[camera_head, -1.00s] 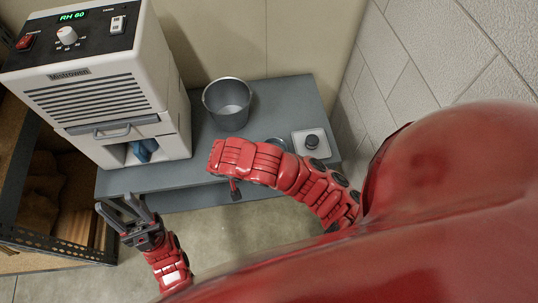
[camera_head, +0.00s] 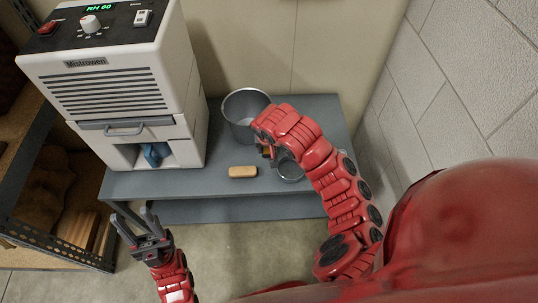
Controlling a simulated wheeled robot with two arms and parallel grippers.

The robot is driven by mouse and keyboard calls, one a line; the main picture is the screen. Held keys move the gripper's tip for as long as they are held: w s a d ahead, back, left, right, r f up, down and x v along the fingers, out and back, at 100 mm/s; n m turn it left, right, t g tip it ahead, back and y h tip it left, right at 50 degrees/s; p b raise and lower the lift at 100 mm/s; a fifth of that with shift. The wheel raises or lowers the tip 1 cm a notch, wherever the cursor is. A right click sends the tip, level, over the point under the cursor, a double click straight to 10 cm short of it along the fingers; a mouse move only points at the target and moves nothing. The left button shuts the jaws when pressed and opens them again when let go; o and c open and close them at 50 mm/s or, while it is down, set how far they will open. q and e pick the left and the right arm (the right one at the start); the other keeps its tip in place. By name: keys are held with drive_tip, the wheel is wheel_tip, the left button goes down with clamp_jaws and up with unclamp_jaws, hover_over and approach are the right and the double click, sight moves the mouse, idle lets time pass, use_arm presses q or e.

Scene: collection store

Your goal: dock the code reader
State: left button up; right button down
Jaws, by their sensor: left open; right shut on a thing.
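My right gripper (camera_head: 265,150) is above the grey bench, in front of the metal bucket, mostly hidden behind its own red wrist. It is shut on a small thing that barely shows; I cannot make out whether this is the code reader. No dock can be made out; my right arm covers part of the bench's right side. My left gripper (camera_head: 136,226) is open and empty, low in front of the bench's left front edge.
The grey bench (camera_head: 225,205) carries a white dehumidifier (camera_head: 105,85) with a blue thing (camera_head: 155,153) in its niche, a metal bucket (camera_head: 240,105), a tan block (camera_head: 242,172) and a clear round dish (camera_head: 289,172). A block wall (camera_head: 470,90) stands at right. Shelving (camera_head: 50,200) stands at left.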

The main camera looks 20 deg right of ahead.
sight(269, 156)
wheel_tip(269, 156, down, 3)
drive_tip(key=shift+s+f+b, duration=0.1)
drive_tip(key=shift+f+b, duration=0.05)
drive_tip(key=shift+b, duration=0.2)
drive_tip(key=shift+f, duration=0.1)
drive_tip(key=shift+f, duration=0.2)
drive_tip(key=shift+c, duration=0.8)
unclamp_jaws()
